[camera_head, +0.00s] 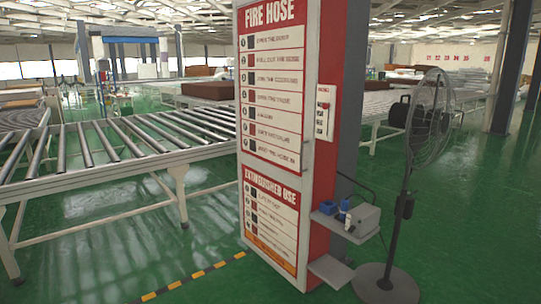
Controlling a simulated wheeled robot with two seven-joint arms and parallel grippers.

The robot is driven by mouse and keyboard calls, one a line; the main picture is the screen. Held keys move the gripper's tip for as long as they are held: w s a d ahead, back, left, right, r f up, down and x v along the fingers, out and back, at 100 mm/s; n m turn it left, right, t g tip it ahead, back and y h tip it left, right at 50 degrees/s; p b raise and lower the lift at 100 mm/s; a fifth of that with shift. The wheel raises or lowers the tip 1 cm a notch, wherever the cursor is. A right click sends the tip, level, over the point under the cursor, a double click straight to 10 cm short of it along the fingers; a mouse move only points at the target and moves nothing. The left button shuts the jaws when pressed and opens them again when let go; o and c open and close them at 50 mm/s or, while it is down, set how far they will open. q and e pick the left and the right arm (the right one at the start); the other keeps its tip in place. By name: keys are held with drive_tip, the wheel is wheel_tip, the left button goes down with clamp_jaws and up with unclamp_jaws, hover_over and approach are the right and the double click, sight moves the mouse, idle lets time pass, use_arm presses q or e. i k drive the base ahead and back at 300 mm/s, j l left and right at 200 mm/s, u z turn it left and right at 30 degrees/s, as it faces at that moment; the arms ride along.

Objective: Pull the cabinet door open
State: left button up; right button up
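A tall fire hose cabinet (325,80) with red sides stands at the middle of the head view. Its white front door (271,175) carries a "FIRE HOSE" sign at the top and an "EXTINGUISHER USE" sign below. Neither of my grippers shows in the head view.
A long roller conveyor (140,150) runs behind the cabinet on the left. A black pedestal fan (428,120) stands close to its right side. A small side shelf (330,222) holds a grey box. The green floor (130,225) in front is clear, with yellow-black tape (190,279).

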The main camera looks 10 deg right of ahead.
sight(276, 43)
drive_tip(key=i+j+z, duration=0.1)
drive_tip(key=i+j, duration=0.3)
drive_tip(key=i, duration=0.25)
drive_tip(key=i+j, duration=0.4)
drive_tip(key=i, duration=0.2)
drive_tip(key=z, duration=0.05)
